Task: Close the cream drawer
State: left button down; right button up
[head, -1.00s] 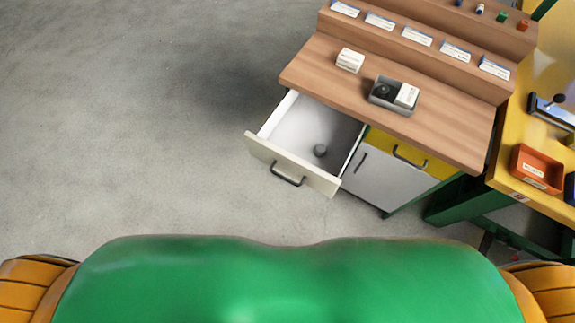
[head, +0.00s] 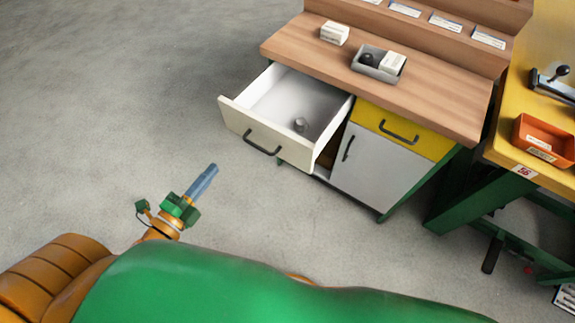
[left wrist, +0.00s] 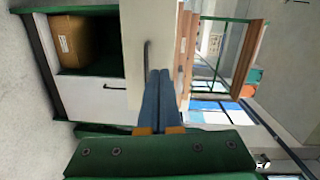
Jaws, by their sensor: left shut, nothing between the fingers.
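The cream drawer (head: 262,138) is pulled out from the left side of the wooden-topped cabinet, with a dark bar handle on its front. A small grey round object (head: 300,124) lies inside it. My left gripper (head: 207,174) is in front of the drawer, below and left of its front in the head view, with empty floor between them. Its fingers are together and empty. In the left wrist view the fingers (left wrist: 162,85) point toward the cream front (left wrist: 133,55) and its handle, overlapping them in the picture; contact cannot be told. My right gripper is not in view.
The wooden top (head: 420,93) holds a white box (head: 334,33) and a grey tray (head: 378,66). A yellow drawer (head: 405,130) and a grey door (head: 382,170) are right of the cream drawer. A yellow bench (head: 530,165) stands at the right. The floor at left is clear.

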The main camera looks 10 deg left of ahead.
pick_arm(q)
notch_tip(320, 180, up, 2)
jog(key=d+m+h, duration=0.2)
jog(key=m, duration=0.1)
jog(key=p, duration=0.1)
send_near(258, 123)
jog(key=shift+n, duration=0.3)
jog(key=x, duration=0.6)
jog(key=shift+w, duration=0.1)
jog(key=shift+w+d, duration=0.2)
jog(key=shift+w, duration=0.1)
jog(key=shift+r, duration=0.1)
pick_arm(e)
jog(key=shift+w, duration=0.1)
